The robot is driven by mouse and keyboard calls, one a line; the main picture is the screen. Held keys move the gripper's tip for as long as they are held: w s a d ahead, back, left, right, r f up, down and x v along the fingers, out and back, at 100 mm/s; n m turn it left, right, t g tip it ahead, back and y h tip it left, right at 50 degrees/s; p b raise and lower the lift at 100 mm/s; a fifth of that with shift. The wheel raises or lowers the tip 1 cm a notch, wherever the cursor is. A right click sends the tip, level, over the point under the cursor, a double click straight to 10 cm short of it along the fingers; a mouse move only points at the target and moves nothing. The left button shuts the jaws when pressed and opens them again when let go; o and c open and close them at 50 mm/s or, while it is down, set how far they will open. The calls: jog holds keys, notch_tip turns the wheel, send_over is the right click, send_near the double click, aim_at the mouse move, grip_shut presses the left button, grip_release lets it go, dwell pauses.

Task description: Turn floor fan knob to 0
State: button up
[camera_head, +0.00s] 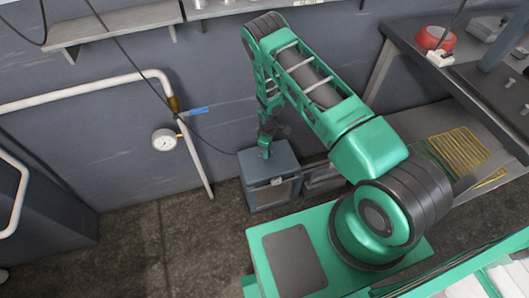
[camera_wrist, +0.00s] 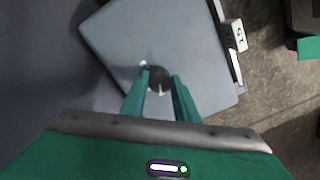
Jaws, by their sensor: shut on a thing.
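The floor fan (camera_head: 284,158) is a grey-blue box standing on the floor by the wall, with a light front panel. My gripper (camera_head: 265,150) points down onto its top in the head view. In the wrist view, the fan's flat grey top (camera_wrist: 185,35) fills the middle. A round dark knob (camera_wrist: 158,73) with a light mark sits on it. My gripper (camera_wrist: 159,82) has its two green fingers on either side of the knob, shut on it. The fingers hide the knob's sides. I cannot read any dial setting.
A white tag (camera_wrist: 238,35) with a dark mark is at the fan top's edge. A workbench (camera_head: 470,85) stands at right. Bare floor (camera_head: 150,250) lies left of the fan.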

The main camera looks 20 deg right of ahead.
jog(key=shift+w+r, duration=0.1)
jog(key=shift+w, duration=0.25)
jog(key=o, duration=1.1)
jog(key=shift+c, duration=0.2)
jog(key=shift+s, duration=0.15)
notch_tip(320, 180, up, 11)
jog(key=shift+f, duration=0.2)
